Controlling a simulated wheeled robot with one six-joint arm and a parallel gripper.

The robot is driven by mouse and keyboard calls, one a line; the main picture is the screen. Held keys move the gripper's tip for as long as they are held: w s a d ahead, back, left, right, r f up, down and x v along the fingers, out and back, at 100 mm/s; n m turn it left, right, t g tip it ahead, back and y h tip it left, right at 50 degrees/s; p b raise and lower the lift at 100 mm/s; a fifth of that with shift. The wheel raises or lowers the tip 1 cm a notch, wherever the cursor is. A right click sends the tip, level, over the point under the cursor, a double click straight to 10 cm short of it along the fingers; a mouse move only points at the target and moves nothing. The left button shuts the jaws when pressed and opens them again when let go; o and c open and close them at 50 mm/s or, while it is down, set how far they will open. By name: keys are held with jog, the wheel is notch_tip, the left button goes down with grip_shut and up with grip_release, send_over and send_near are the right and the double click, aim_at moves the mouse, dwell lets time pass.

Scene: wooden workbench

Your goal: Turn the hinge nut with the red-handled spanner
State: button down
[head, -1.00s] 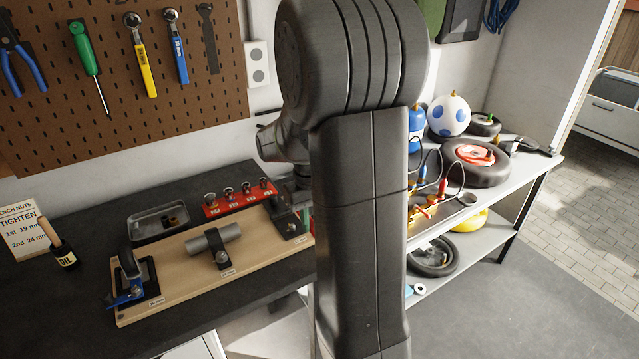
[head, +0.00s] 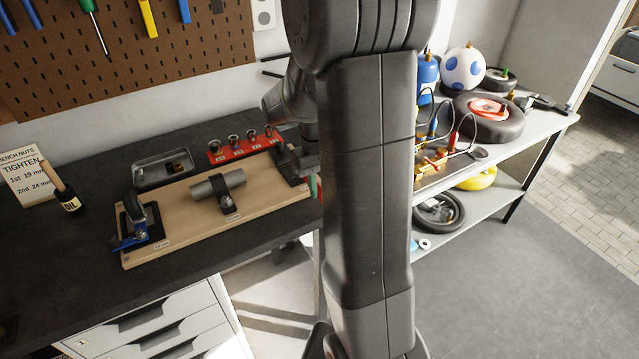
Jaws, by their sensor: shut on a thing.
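A wooden board (head: 172,243) lies on the dark bench and bears three fixtures. A dark bracket (head: 287,160) stands at its right end, partly behind my arm. A grey cylinder (head: 217,185) sits in a dark clamp with a nut (head: 227,206) at the middle. A dark and blue fixture (head: 133,228) is at the left end. I cannot tell for sure which one is the hinge. My gripper is hidden behind my own arm, which reaches to the board's right end. No red-handled spanner can be made out.
A red socket rack (head: 240,147) and a grey tray (head: 163,170) stand behind the board. A crowded shelf (head: 545,128) stands right.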

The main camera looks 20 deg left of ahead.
jog(key=shift+f+b, duration=0.5)
jog(key=shift+f, duration=0.25)
dwell(0.8)
jog(key=shift+s, duration=0.1)
jog(key=shift+s+a+m, duration=0.75)
jog(key=shift+a+m, duration=0.1)
jog(key=shift+m, duration=0.35)
jog(key=shift+s+a+m, duration=0.4)
jog(key=shift+a+m, duration=0.3)
jog(key=shift+s+a+f+m+p, duration=0.1)
jog(key=shift+s+a+m+p, duration=0.1)
jog(key=shift+a+m+p, duration=0.15)
jog(key=shift+s+a+m+y, duration=0.15)
jog(key=shift+s+a+m, duration=0.05)
jog(key=shift+a+m, duration=0.45)
jog(key=shift+s+a+m+y, duration=0.15)
jog(key=shift+a+m, duration=0.4)
jog(key=shift+m, duration=0.05)
